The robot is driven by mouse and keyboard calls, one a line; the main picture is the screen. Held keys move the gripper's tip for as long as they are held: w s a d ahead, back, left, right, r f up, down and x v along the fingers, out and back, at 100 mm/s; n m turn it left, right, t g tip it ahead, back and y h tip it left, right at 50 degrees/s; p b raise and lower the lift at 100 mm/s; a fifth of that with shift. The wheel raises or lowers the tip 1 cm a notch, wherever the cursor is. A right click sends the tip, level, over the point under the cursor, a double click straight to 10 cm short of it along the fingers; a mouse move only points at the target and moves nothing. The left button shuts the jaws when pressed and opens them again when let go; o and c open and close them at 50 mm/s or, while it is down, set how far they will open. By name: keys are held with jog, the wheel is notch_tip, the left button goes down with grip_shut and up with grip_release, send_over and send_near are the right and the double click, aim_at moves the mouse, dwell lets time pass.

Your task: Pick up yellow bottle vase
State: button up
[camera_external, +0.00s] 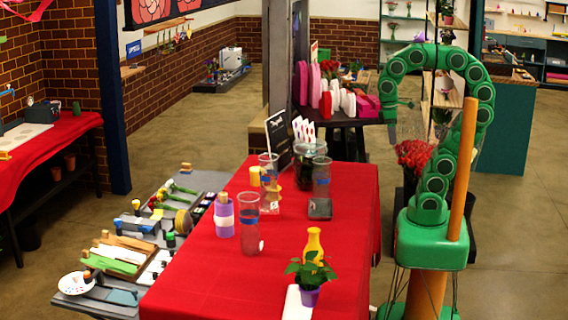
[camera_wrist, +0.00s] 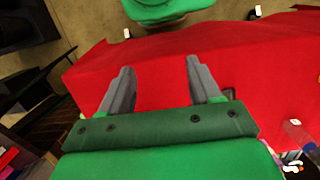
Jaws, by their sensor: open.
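The yellow bottle vase (camera_external: 314,242) stands upright near the front right of the red-covered table (camera_external: 205,275) in the external view. A leafy green plant in a purple pot (camera_external: 309,296) stands in front of it and hides its lower part. I cannot make out the vase in the wrist view. My gripper (camera_wrist: 160,78) is open and empty in the wrist view, its two grey fingers wide apart above the red cloth. In the external view my green arm arches up and its end hangs beyond the table's right side, away from the vase.
A tall clear cup with blue bands (camera_external: 249,225), a purple-wrapped bottle (camera_external: 223,215) and other clear vases stand behind and left of the yellow vase. A black sign (camera_external: 279,139) is at the back. The table's front left is clear.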

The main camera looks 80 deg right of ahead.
jog(key=w+a+f+n+t, duration=0.1)
jog(key=w+a+n+t, duration=0.1)
jog(key=w+a, duration=0.35)
jog(key=w+a+f+n+t, duration=0.1)
jog(key=w+a+n+t, duration=0.15)
jog(key=w, duration=0.65)
notch_tip(320, 180, up, 2)
jog(key=n+t+y, duration=0.4)
jog(key=n+y, duration=0.4)
jog(key=y, duration=0.4)
send_over(319, 229)
jog(key=s+d, duration=0.3)
jog(key=d, duration=0.3)
jog(key=shift+g, duration=0.25)
jog(key=f, duration=0.7)
jog(key=a+f, duration=0.1)
jog(key=f, duration=0.2)
jog(key=shift+w+f, duration=0.25)
jog(key=shift+f, duration=0.1)
jog(key=shift+x, duration=1.1)
jog(key=shift+w+x, duration=0.2)
jog(key=shift+x, duration=0.65)
jog(key=shift+w+x, duration=0.15)
jog(key=shift+x, duration=1.45)
